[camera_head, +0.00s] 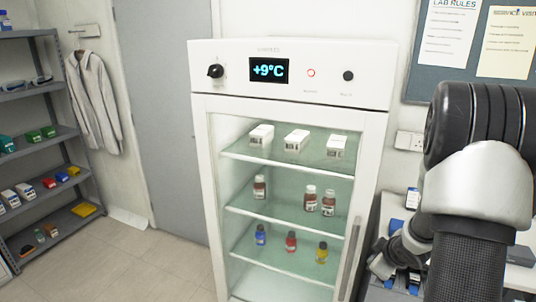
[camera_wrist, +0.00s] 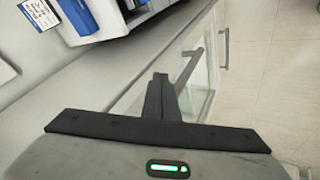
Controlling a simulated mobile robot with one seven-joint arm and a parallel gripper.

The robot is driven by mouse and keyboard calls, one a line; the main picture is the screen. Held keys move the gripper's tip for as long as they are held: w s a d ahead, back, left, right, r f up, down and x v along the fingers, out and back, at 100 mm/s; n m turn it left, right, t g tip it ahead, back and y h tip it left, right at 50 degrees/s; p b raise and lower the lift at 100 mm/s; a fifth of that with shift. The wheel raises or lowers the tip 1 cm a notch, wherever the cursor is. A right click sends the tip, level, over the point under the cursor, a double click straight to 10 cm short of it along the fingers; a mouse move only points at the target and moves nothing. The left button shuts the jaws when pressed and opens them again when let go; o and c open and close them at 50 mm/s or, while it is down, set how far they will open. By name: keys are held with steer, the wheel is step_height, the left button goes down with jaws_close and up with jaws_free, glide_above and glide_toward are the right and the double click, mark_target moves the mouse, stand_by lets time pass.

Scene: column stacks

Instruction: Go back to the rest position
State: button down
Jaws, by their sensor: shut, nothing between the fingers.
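My gripper (camera_wrist: 160,97) shows in the wrist view with its two dark fingers together and nothing between them. It is above the edge of a light counter (camera_wrist: 128,55), with a cabinet front and handle just beyond the fingertips.
A white fridge (camera_head: 290,75) showing +9°C stands in the middle, with boxes and small bottles on its shelves. A grey shelf rack (camera_head: 40,145) is at the left. Open floor (camera_head: 120,265) lies left of the fridge.

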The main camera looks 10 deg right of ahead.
steer(key=s+a+r+m+h, duration=0.1)
steer(key=s+a+r+m, duration=0.15)
steer(key=r, duration=0.45)
steer(key=s+a+r+m+h, duration=0.1)
steer(key=a+r+m, duration=0.15)
steer(key=r, duration=0.45)
steer(key=s+a+r+m+h, duration=0.1)
steer(key=s+a+r+m, duration=0.15)
steer(key=r, duration=0.45)
steer(key=s+a+r+g+y, duration=0.1)
steer(key=s+a+r+y, duration=0.1)
steer(key=s+a, duration=0.6)
steer(key=s+a+r+y, duration=0.2)
steer(key=s+a, duration=0.5)
steer(key=s, duration=0.2)
steer(key=shift+a+g, duration=0.4)
steer(key=shift+r, duration=0.1)
